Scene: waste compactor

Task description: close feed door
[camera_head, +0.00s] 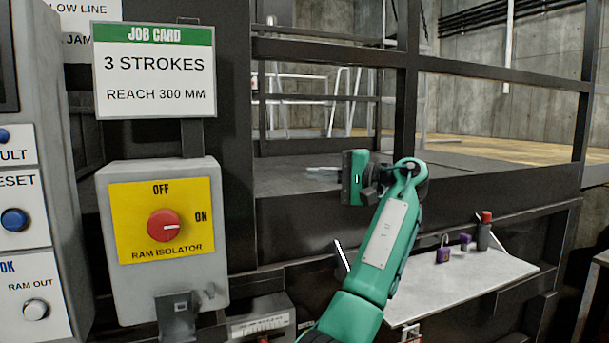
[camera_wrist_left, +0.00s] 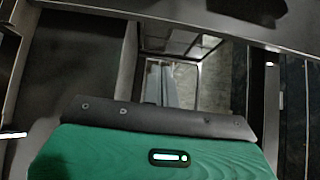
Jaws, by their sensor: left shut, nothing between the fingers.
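My left gripper (camera_head: 326,173) is at the dark framed opening (camera_head: 290,215), its fingers pointing left and small in the head view. It is shut and empty. In the left wrist view its green housing (camera_wrist_left: 160,152) fills the bottom and its fingertips are hidden. Dark bars (camera_head: 480,68) cross the opening behind the gripper. I cannot tell which part is the feed door, nor whether the gripper touches it. My right gripper is out of view.
A grey box with the red RAM ISOLATOR knob (camera_head: 163,225) stands left, below a job card (camera_head: 155,75). A button panel (camera_head: 25,220) is at the far left. A shelf (camera_head: 450,290) at right holds padlocks (camera_head: 443,255) and a red-capped item (camera_head: 484,230).

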